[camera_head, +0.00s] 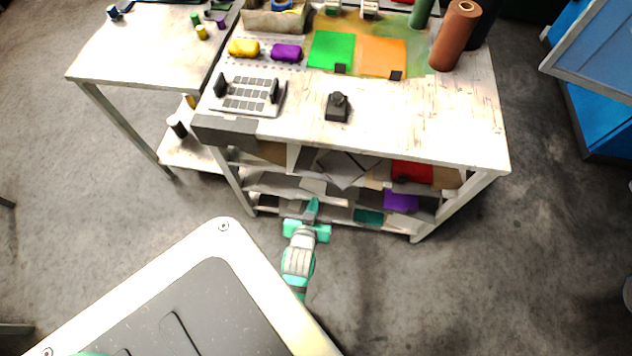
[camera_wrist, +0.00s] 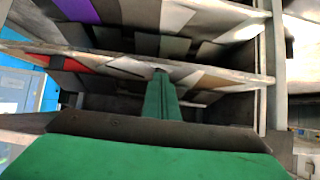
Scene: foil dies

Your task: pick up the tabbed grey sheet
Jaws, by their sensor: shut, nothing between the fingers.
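Several grey sheets lie in the open shelves under the workbench. One grey sheet (camera_head: 342,170) lies tilted on the upper shelf and sticks out at its front. I cannot make out a tab on any grey sheet, so I cannot tell which is the tabbed one. My gripper (camera_head: 312,206) is low in front of the shelves, left of their middle. Its teal fingers are shut and empty, and they point at the shelves. In the wrist view the closed fingers (camera_wrist: 160,82) reach towards a shelf edge with sheets around it; contact cannot be told.
The workbench top (camera_head: 425,120) carries a green sheet (camera_head: 330,49) and an orange sheet (camera_head: 382,56), both with dark tabs. A red sheet (camera_head: 412,171) and a purple sheet (camera_head: 401,201) lie in the shelves at right. Shelf boards and legs limit room; the floor in front is clear.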

